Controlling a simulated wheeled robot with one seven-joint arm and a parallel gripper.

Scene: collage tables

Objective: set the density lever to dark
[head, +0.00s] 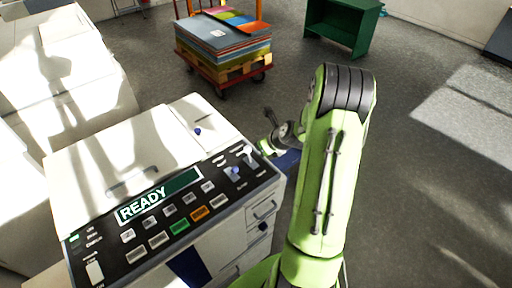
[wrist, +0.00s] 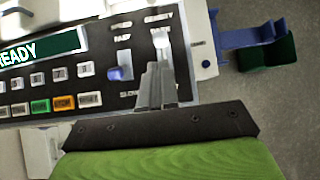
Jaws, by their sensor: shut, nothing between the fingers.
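The control panel (head: 150,222) of a white copier shows a READY display. At its right end are two slide levers. One has a blue knob (head: 234,171), which also shows in the wrist view (wrist: 121,70) beside a slot marked FAST. To its right in the wrist view is the pale density lever (wrist: 160,38), toward the upper end of its slot; its label is too blurred to read fully. My gripper (wrist: 157,80) is shut and empty, its grey fingertips over the density slot just below that lever. Whether they touch it is unclear. The fingers hide the slot's lower part.
Several push buttons, including a green one (wrist: 40,106) and an orange one (wrist: 63,102), lie left of the levers. A blue tray (wrist: 240,38) juts from the copier's right side. A cart with coloured sheets (head: 222,40) and a green cabinet (head: 343,28) stand behind. Floor on the right is clear.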

